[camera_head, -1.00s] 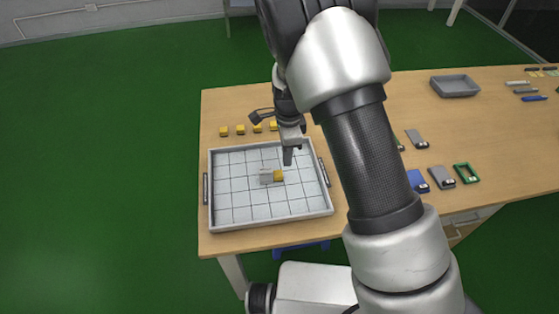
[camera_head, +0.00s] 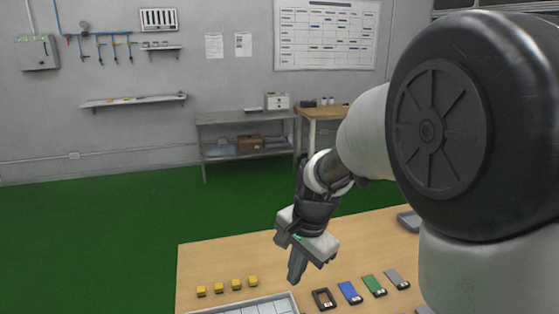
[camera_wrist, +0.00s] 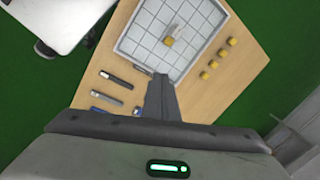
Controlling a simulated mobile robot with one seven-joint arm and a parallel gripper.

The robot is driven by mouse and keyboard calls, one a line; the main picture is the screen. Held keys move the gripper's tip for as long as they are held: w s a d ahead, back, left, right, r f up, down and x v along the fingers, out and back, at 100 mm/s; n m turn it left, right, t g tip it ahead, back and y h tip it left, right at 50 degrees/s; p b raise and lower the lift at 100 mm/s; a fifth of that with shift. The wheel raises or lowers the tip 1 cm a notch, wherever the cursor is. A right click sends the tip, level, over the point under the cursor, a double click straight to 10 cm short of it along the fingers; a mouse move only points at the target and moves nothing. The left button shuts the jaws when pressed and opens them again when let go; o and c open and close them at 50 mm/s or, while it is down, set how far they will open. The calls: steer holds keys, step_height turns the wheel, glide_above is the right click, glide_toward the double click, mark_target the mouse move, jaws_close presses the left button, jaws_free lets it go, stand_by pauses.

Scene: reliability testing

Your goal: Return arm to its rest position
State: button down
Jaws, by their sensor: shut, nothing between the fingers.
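My gripper (camera_head: 297,262) is shut and empty, held up in the air above the wooden table (camera_head: 200,258) in the head view. Its closed fingers also show in the wrist view (camera_wrist: 160,92), pointing towards the table. My arm is raised and folded, and its large links fill the right side of the head view. The gripper touches nothing that I can see.
Coloured frames, including a blue one (camera_head: 349,292), lie to the right.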

steer(key=s+d+r+n+t+p, duration=0.1)
steer(key=s+d+r+n+t, duration=0.1)
steer(key=s+d+r+n, duration=0.2)
steer(key=s+d+r+n+t+h+p, duration=0.1)
steer(key=s+d+r+n, duration=0.4)
steer(key=s+r, duration=0.6)
steer(key=shift+s+d+n+t+h+p, duration=0.45)
steer(key=shift+s+d, duration=0.35)
steer(key=shift+s, duration=0.75)
steer(key=shift+r, duration=0.1)
